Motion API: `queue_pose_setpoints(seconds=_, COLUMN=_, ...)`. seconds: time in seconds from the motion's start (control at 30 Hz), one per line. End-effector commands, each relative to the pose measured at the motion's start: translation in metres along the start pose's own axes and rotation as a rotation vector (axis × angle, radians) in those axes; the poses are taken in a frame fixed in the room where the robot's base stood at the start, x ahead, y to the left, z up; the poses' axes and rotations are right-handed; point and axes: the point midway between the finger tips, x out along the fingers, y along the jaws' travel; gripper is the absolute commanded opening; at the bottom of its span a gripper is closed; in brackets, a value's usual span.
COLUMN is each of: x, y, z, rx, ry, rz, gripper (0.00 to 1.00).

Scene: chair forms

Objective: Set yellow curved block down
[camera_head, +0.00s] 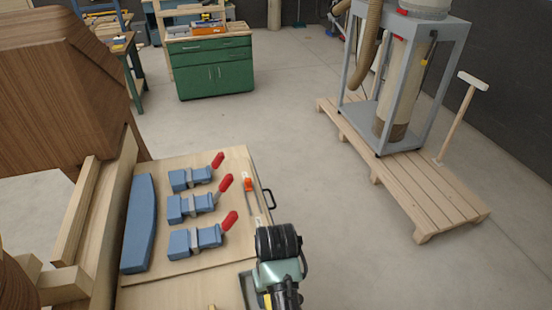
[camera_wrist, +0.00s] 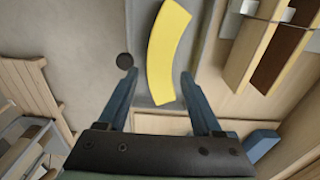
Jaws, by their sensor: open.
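The yellow curved block (camera_wrist: 165,55) shows in the wrist view, upright in the picture, against a grey surface (camera_wrist: 142,20). My gripper (camera_wrist: 156,77) is open, with one blue finger on each side of the block's lower part. A gap shows between the left finger and the block; the right finger is close to its edge, and I cannot tell if they touch. In the head view the end of my arm is at the bottom centre and its fingertips are hidden. The block cannot be made out clearly there.
Three blue clamps with red handles (camera_head: 195,208) lie on the wooden board (camera_head: 230,165), beside a long blue curved piece (camera_head: 138,225) and an orange-marked tool (camera_head: 249,184). A dark handle (camera_head: 269,198) sits at the board's right edge. Open floor (camera_head: 340,230) lies to the right.

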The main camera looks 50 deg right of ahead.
Motion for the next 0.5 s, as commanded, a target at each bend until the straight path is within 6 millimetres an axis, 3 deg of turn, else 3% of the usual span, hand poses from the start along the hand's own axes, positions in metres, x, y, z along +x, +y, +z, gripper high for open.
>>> queue_pose_setpoints(seconds=0.23, x=-0.056, y=0.0, z=0.0, rx=-0.001, ry=-0.002, rz=-0.001, gripper=0.67)
queue_pose_setpoints(seconds=0.5, x=-0.068, y=0.0, z=0.0, rx=0.0, ry=-0.002, rz=0.0, gripper=0.67)
